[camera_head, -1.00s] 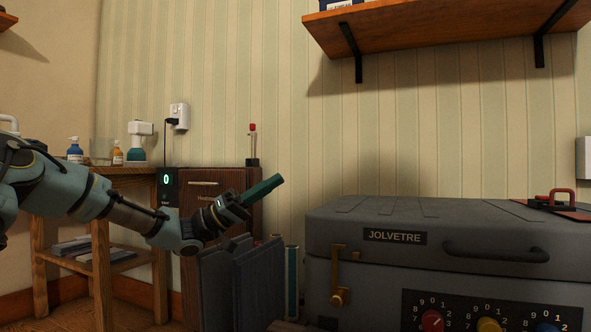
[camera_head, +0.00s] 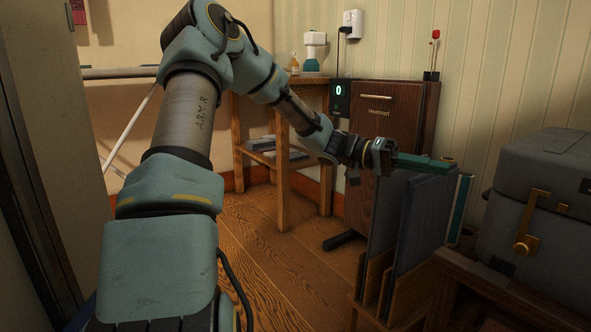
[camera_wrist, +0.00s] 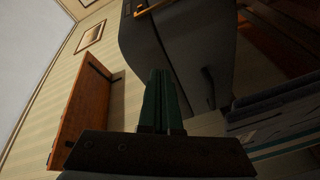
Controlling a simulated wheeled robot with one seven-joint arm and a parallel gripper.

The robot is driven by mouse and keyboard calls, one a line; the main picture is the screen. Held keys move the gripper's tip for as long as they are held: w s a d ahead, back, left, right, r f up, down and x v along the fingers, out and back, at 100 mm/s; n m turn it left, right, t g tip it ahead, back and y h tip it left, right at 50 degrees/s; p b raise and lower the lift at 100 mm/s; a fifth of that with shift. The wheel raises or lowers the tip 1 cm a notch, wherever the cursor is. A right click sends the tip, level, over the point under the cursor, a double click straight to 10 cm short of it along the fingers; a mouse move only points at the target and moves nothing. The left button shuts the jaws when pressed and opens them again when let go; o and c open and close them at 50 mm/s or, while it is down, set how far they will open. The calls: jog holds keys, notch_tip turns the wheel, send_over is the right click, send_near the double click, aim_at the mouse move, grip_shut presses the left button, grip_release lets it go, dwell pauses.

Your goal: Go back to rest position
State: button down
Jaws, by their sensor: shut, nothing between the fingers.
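My gripper (camera_head: 428,163) is at the end of my arm, which reaches from the left of the head view toward the right. Its green fingers lie together, with nothing between them. They point right, just above the dark upright panels in the wooden rack. In the wrist view the closed green fingers (camera_wrist: 161,100) point toward the grey case.
Dark panels (camera_head: 424,222) stand in a wooden rack (camera_head: 371,283) below my gripper. The grey case (camera_head: 540,200) with a brass latch is at right. A wooden cabinet (camera_head: 397,117) and a side table (camera_head: 284,185) stand behind. Wooden floor (camera_head: 262,240) is clear at centre.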

jog(key=s+a+f+n+t+y+p, duration=0.3)
jog(key=a+f+n+t+y, duration=0.4)
jog(key=a+f, duration=0.55)
jog(key=a+r+n+t+y+p, duration=0.2)
jog(key=a+n+t+y, duration=0.15)
jog(key=a, duration=0.75)
jog(key=a+r+n+t+y+p, duration=0.15)
jog(key=a+y, duration=0.25)
jog(key=a, duration=0.8)
notch_tip(320, 180, up, 38)
jog(key=p, duration=3.7)
jog(key=shift+s, duration=0.15)
jog(key=shift+d+h, duration=0.2)
jog(key=shift+h, duration=0.05)
